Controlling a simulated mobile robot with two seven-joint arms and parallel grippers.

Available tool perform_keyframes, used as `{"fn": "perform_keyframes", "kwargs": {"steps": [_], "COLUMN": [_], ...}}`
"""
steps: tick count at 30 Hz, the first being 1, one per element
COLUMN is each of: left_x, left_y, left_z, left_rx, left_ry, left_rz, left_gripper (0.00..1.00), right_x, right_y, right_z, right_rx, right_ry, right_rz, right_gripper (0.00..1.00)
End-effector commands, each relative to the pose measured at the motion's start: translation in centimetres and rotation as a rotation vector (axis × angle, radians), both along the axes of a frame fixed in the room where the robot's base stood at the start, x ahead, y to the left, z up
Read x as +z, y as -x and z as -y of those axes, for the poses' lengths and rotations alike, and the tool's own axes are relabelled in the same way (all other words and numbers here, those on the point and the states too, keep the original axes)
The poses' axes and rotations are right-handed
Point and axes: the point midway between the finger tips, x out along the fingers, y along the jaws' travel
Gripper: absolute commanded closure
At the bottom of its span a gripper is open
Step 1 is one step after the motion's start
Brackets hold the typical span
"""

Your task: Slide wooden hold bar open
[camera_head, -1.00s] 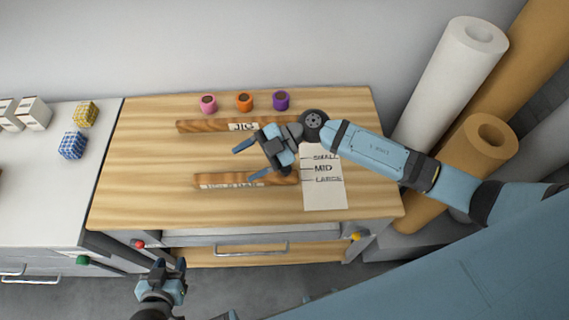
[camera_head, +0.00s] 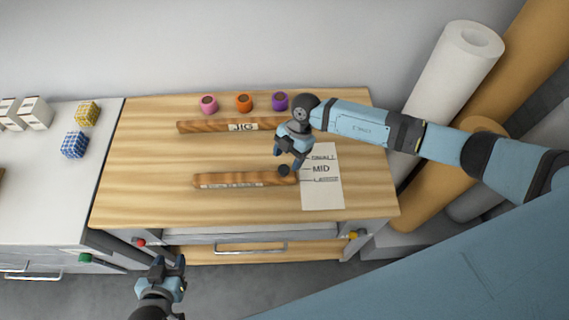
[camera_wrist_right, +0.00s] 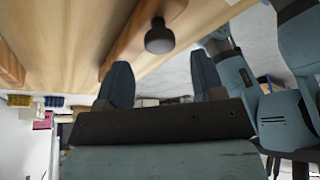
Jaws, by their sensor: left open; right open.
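The wooden hold bar (camera_head: 232,180) lies on the wooden table, its right end at the left edge of the paper scale marked with MID. A dark round knob (camera_head: 284,170) stands at the bar's right end. My right gripper (camera_head: 291,161) is open and points down just above and behind the knob. In the right wrist view the knob (camera_wrist_right: 159,38) is ahead of and between the two parted fingers (camera_wrist_right: 160,72), apart from both. The bar (camera_wrist_right: 132,42) runs behind it. My left gripper (camera_head: 169,266) is open and empty, low in front of the table.
A second wooden bar marked JIG (camera_head: 205,126) lies behind the hold bar. Pink (camera_head: 208,104), orange (camera_head: 244,102) and purple (camera_head: 280,101) cups stand at the back. The paper scale (camera_head: 322,190) lies right. Large rolls (camera_head: 452,70) stand beyond the table's right side.

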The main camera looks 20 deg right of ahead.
Motion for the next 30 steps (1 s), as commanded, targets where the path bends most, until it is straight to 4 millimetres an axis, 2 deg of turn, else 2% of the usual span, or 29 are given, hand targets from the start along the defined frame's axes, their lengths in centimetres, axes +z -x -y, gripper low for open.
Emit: {"fn": "perform_keyframes", "kwargs": {"steps": [3,7,19,27,30], "left_x": [0.3,0.4,0.4,0.5,0.5], "left_y": [0.1,0.1,0.1,0.0,-0.1], "left_z": [0.0,0.0,-0.1,-0.1,-0.1], "left_rx": [0.002,0.003,0.004,0.005,0.004], "left_ry": [-0.001,0.000,0.000,0.000,0.000], "left_rz": [-0.001,-0.002,-0.002,0.000,0.002], "left_gripper": [0.57,0.57,0.57,0.57,0.57], "right_x": [-1.8,-3.1,-3.8,-3.8,-3.8], "right_y": [0.5,0.6,0.8,0.8,0.7], "right_z": [-0.8,-1.1,-1.4,-1.4,-1.4], "right_rx": [0.000,0.000,0.000,0.000,0.000], "right_ry": [-0.001,0.000,-0.001,-0.001,-0.001], "right_rz": [-0.003,-0.001,0.000,0.000,0.000], "right_gripper": [0.38,0.38,0.38,1.00,1.00]}}
